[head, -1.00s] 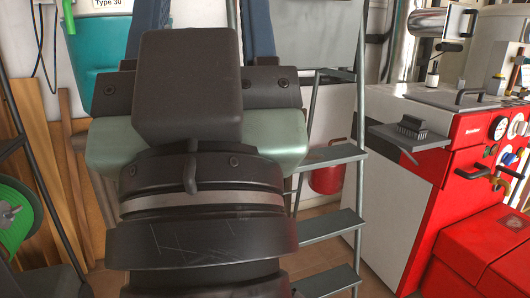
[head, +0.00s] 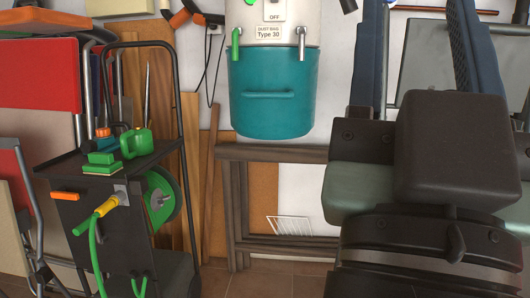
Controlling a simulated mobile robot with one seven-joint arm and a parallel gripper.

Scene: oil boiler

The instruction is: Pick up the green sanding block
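The green sanding block appears to be the low, flat green piece (head: 101,164) on the black trolley top (head: 68,168) at the left of the head view. It is small, and its exact outline is hard to tell from the things beside it. My gripper (head: 420,25) is at the right side of the head view, seen from behind, far to the right of the block. Its two dark blue fingers point up and stand wide apart, with nothing seen between them. The fingertips run out of the top of the picture.
The trolley has a tall black handle (head: 178,110) and a green hose reel (head: 163,198). A teal dust bin (head: 271,95) hangs behind.

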